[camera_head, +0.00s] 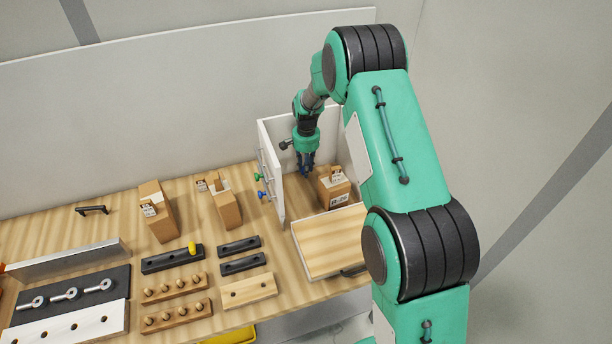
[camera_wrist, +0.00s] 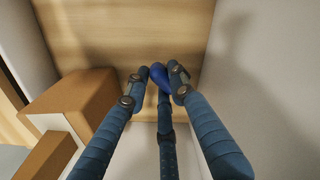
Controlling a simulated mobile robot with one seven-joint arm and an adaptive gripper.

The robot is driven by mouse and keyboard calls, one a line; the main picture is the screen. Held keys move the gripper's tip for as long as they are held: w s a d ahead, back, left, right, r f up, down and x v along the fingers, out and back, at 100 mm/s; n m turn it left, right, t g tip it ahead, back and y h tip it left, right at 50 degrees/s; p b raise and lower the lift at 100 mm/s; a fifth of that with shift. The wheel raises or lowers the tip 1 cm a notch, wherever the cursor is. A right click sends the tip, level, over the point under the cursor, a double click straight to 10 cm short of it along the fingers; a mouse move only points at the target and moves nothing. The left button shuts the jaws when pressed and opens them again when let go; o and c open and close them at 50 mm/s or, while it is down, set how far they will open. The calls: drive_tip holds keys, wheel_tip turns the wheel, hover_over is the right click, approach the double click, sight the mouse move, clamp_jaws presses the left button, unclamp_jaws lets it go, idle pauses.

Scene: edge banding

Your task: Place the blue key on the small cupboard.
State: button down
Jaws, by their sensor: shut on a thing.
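My gripper (camera_head: 306,167) reaches down inside the small white cupboard (camera_head: 272,152), close to its left wall. In the wrist view its dark blue fingers (camera_wrist: 155,88) are closed around a smooth bright blue piece (camera_wrist: 158,74), which looks like the head of the blue key. The fingers hide the rest of it. A pale wood surface lies beyond the fingertips; I cannot tell whether the piece touches it. In the head view the fingers hide the held piece. A green-headed piece (camera_head: 257,177) and another blue-headed piece (camera_head: 262,194) stick out from the cupboard's left side.
A cardboard box (camera_head: 334,189) stands inside the cupboard, right of my gripper; it also shows in the wrist view (camera_wrist: 75,100). A wooden panel (camera_head: 330,242) with a dark handle juts out at the front. Two more boxes and several pegged blocks occupy the bench to the left.

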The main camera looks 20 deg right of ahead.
drive_tip(key=shift+f, duration=1.95)
drive_tip(key=shift+f, duration=0.1)
drive_tip(key=c, duration=1.5)
unclamp_jaws()
wheel_tip(320, 180, up, 11)
drive_tip(key=shift+r, duration=0.65)
